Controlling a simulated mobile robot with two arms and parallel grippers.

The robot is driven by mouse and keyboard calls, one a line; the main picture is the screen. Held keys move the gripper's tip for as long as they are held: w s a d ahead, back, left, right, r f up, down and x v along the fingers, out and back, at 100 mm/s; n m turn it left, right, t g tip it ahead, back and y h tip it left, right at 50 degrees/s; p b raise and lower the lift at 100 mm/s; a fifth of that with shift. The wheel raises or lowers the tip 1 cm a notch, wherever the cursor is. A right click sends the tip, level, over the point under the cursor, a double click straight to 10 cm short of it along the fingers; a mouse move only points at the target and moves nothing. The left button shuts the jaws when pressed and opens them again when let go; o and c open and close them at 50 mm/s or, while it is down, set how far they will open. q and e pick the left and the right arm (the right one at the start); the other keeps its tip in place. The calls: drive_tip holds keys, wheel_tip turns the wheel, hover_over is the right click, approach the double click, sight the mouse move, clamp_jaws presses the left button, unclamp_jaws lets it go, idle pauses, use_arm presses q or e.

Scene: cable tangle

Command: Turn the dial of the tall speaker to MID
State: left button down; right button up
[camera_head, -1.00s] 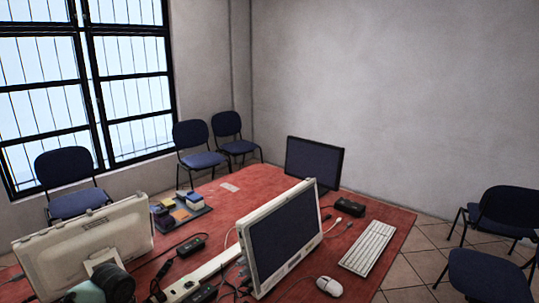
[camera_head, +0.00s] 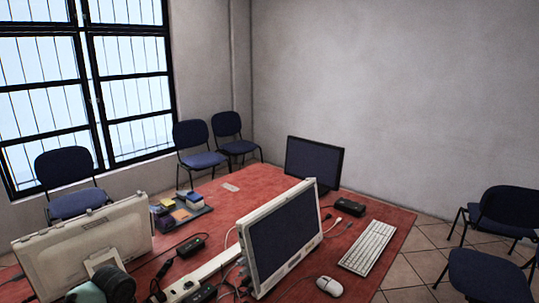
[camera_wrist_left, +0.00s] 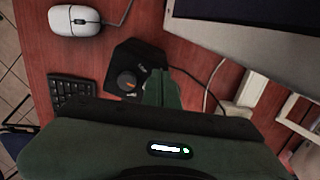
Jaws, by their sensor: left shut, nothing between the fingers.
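In the left wrist view a black box-shaped device (camera_wrist_left: 148,60) stands on the red table. It has a round dark dial (camera_wrist_left: 126,82) with an orange mark on its face, and small light lettering beside it. This looks like the speaker, though I cannot read the lettering or the dial's setting. My left gripper (camera_wrist_left: 163,80) is shut and empty, its green fingers just right of the dial and overlapping the device in the picture. I cannot tell whether they touch it. In the head view I cannot make out the speaker or the fingers. My right gripper is not in view.
In the wrist view a white mouse (camera_wrist_left: 75,20), a dark keypad (camera_wrist_left: 72,91) and a monitor (camera_wrist_left: 250,30) surround the device, with cables to its right. In the head view, monitors, a white keyboard (camera_head: 368,247) and a power strip (camera_head: 215,264) occupy the red table (camera_head: 255,185).

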use_arm(q)
drive_tip(key=shift+f, duration=0.9)
drive_tip(key=shift+r+p, duration=0.2)
drive_tip(key=shift+p, duration=0.25)
drive_tip(key=shift+w+d, duration=0.35)
drive_tip(key=shift+d, duration=0.15)
idle(0.5)
drive_tip(key=shift+s+a+r+p, duration=0.1)
drive_tip(key=shift+r+p, duration=1.4)
drive_tip(key=shift+p, duration=0.4)
drive_tip(key=shift+a+r+p, duration=0.1)
drive_tip(key=shift+r+p, duration=1.4)
drive_tip(key=shift+p, duration=0.35)
